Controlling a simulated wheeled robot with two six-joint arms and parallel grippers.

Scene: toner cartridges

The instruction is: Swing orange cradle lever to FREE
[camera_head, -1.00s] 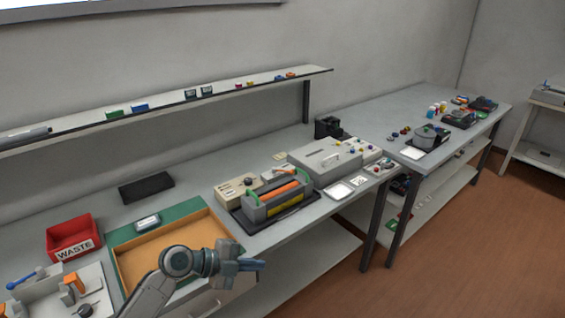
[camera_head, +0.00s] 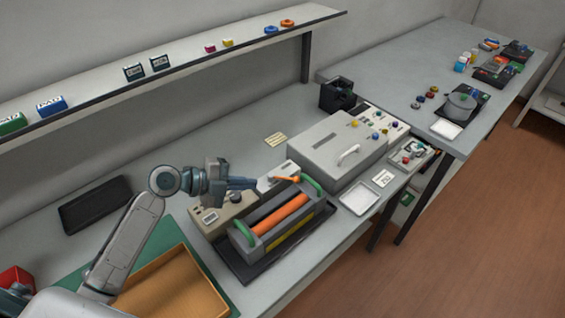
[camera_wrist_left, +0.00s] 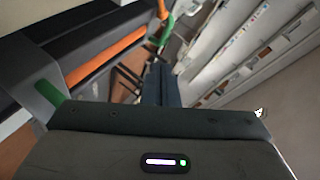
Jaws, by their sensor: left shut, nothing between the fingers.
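The cradle (camera_head: 246,248) is a dark grey box on a black base, with an orange roller (camera_head: 280,215) and green end handles. A small orange lever (camera_head: 286,180) sits on a pale box (camera_head: 266,186) behind the cradle's far end. My left gripper (camera_head: 254,184) is shut and empty, its fingers pointing right toward the lever; in the head view the tips overlap the pale box's left side, and contact cannot be told. In the left wrist view the shut fingers (camera_wrist_left: 160,85) show beside the roller (camera_wrist_left: 104,56) and a green handle (camera_wrist_left: 50,92). My right gripper is not in view.
A beige box with a dial (camera_head: 224,212) stands left of the cradle. A large grey case (camera_head: 338,150) is to its right, with a white tray (camera_head: 359,199) in front. An orange-brown tray (camera_head: 172,286) lies near my arm. A shelf (camera_head: 190,75) runs above the bench.

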